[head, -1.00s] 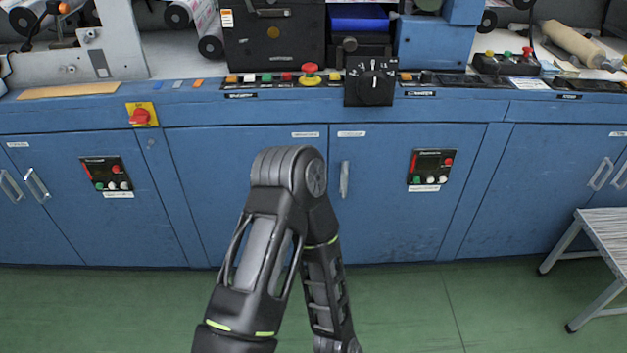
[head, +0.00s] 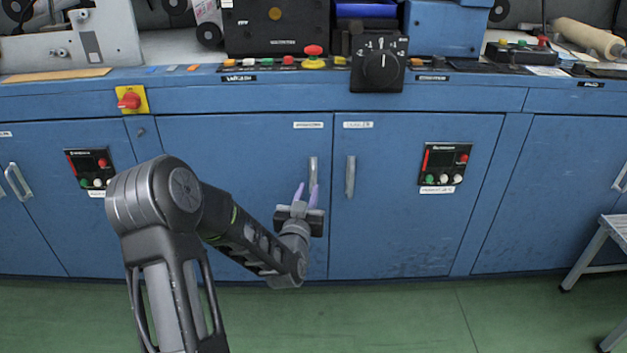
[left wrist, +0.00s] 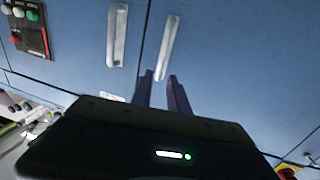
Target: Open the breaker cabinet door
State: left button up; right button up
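Two blue cabinet doors meet in the middle, the left door (head: 230,160) and the right door (head: 420,225). Both look shut. Their label text is too blurred to tell which is the breaker cabinet. The left door's upright metal handle (head: 313,172) and the right door's handle (head: 350,176) flank the seam. My left gripper (head: 306,190) is open and empty, its purple fingers pointing up at the lower end of the left door's handle. In the left wrist view, my left gripper (left wrist: 162,80) has its fingertips near the end of that handle (left wrist: 168,47); contact cannot be told. My right gripper is out of view.
A control panel (head: 443,165) sits on the right door. A red rotary switch (head: 130,100) is at upper left, and a black dial box (head: 379,64) overhangs the counter edge. A grey stool (head: 610,240) stands at far right. Green floor lies clear in front.

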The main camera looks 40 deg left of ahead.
aim_at(313, 177)
pick_arm(q)
jog(key=shift+w, duration=0.15)
jog(key=b+x, duration=0.1)
jog(key=x, duration=0.5)
jog(key=shift+w+a+f+b, duration=0.15)
jog(key=shift+w+b, duration=0.05)
jog(key=shift+b, duration=0.2)
jog(key=shift+w+a, duration=0.25)
jog(key=shift+w, duration=0.2)
grip_shut()
dwell(0.8)
